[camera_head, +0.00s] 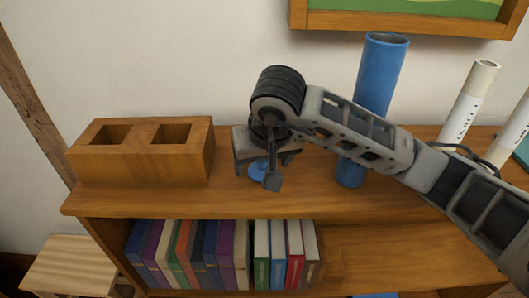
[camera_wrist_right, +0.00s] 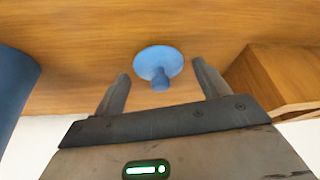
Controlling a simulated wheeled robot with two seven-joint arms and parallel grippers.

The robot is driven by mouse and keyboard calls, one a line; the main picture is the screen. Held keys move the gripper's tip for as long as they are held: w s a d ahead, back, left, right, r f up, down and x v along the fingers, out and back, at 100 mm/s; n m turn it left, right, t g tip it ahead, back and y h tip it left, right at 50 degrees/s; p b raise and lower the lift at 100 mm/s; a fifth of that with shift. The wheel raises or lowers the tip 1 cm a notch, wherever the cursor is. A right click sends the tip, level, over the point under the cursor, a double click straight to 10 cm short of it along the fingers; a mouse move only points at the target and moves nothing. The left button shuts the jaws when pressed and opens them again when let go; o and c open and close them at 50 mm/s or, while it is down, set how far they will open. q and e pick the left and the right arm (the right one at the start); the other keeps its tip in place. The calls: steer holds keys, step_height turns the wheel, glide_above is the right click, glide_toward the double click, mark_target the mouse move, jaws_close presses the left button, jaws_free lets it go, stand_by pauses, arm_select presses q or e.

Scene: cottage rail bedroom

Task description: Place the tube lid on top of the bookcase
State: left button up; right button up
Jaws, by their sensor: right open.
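The blue tube lid (camera_wrist_right: 158,64) is a round disc with a small knob, standing on the wooden top of the bookcase (camera_head: 215,202). In the head view the lid (camera_head: 257,171) is partly hidden by my right gripper (camera_head: 268,160). In the right wrist view my right gripper (camera_wrist_right: 160,88) is open, with one finger on each side of the lid's knob and nothing between them in its grip. An open-topped blue tube (camera_head: 378,80) stands on the bookcase behind my right arm. My left gripper is not in view.
A wooden block with two square openings (camera_head: 143,165) sits left of the lid. White tubes (camera_head: 468,100) stand at the right. A framed picture (camera_head: 400,20) hangs above. A slatted stool (camera_head: 75,265) is at lower left.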

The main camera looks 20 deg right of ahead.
steer(key=shift+r, duration=0.4)
steer(key=b+v, duration=0.1)
steer(key=v, duration=1)
steer(key=shift+s+r, duration=0.15)
steer(key=shift+r, duration=0.1)
steer(key=shift+s+f, duration=0.1)
